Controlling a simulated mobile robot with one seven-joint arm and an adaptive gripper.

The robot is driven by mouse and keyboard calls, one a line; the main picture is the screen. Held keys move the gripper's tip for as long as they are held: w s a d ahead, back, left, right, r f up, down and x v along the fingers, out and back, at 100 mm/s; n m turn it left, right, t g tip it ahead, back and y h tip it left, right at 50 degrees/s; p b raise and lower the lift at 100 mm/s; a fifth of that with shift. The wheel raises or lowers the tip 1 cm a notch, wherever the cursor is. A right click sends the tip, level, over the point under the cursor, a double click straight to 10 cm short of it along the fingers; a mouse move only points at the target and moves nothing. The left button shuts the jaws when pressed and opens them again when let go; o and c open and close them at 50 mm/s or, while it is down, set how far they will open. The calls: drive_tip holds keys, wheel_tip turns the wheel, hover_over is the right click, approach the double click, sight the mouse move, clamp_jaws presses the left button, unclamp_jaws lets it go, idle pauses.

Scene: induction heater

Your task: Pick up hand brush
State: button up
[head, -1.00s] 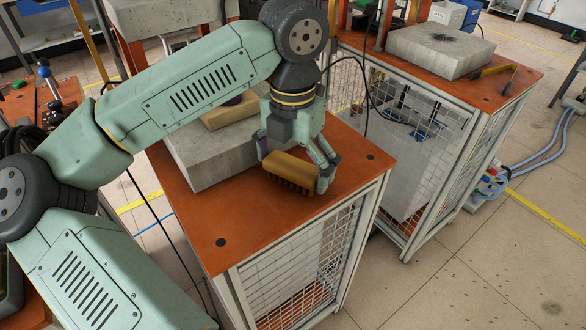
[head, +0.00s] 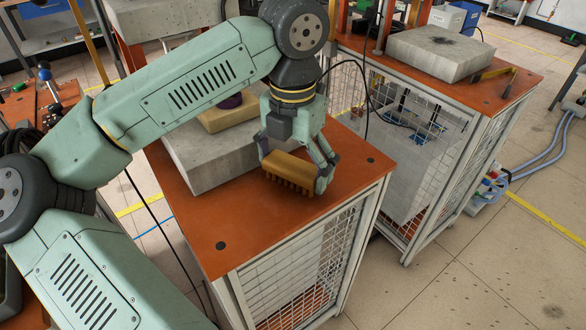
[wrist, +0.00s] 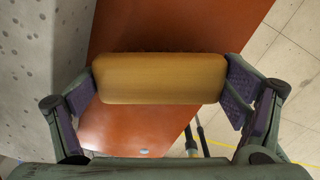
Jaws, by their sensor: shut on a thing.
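The hand brush (head: 289,172) has a tan wooden block with bristles pointing down. My gripper (head: 294,168) is shut on its two ends, above the orange tabletop near the grey block. In the wrist view the brush (wrist: 160,78) lies level between the purple finger pads (wrist: 158,88), one at each end. I cannot tell from the head view exactly how far the bristles are from the tabletop.
The orange table (head: 250,233) has a mesh cage below. A grey concrete block (head: 206,160) stands left of the brush, with a yellowish block (head: 228,116) on it. A second orange table (head: 510,88) with another concrete block (head: 441,52) stands at the right.

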drive_tip(key=r, duration=0.1)
drive_tip(key=s+r+b, duration=0.1)
drive_tip(key=shift+d+r, duration=0.2)
drive_tip(key=shift+r, duration=0.15)
drive_tip(key=s+d+b, duration=0.1)
drive_tip(key=s+d, duration=0.1)
drive_tip(key=s, duration=0.5)
drive_tip(key=s+d+r+b, duration=0.1)
drive_tip(key=s+d, duration=0.2)
drive_tip(key=s, duration=0.4)
drive_tip(key=shift+d+r+b, duration=0.15)
drive_tip(key=shift+r+b, duration=0.15)
drive_tip(key=shift+b, duration=0.1)
drive_tip(key=o, duration=0.8)
drive_tip(key=shift+w, duration=0.1)
drive_tip(key=c, duration=0.5)
